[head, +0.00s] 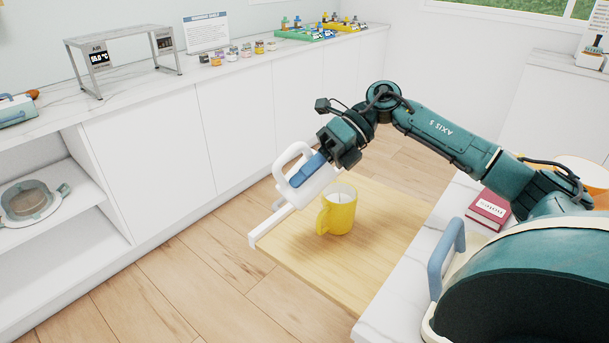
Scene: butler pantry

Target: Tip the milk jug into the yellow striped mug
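The yellow mug (337,210) stands upright on a pale wooden board (376,250), its handle towards the lower left. Its stripes are hard to make out at this size. My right gripper (308,170) is shut on the white milk jug (318,184), its blue finger lying against the jug. The jug is tilted, with its loop handle at the upper left and its lower right part close over the mug's rim. I cannot tell whether they touch, and no milk stream is clearly visible. My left gripper is out of view.
A white bar (271,226) edges the board's left end. A red box or book (488,209) lies on the marble counter (395,310) at right. Small jars (232,54), a metal stand (122,38) and colored trays (301,32) line the far counter. Floor space is open at left.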

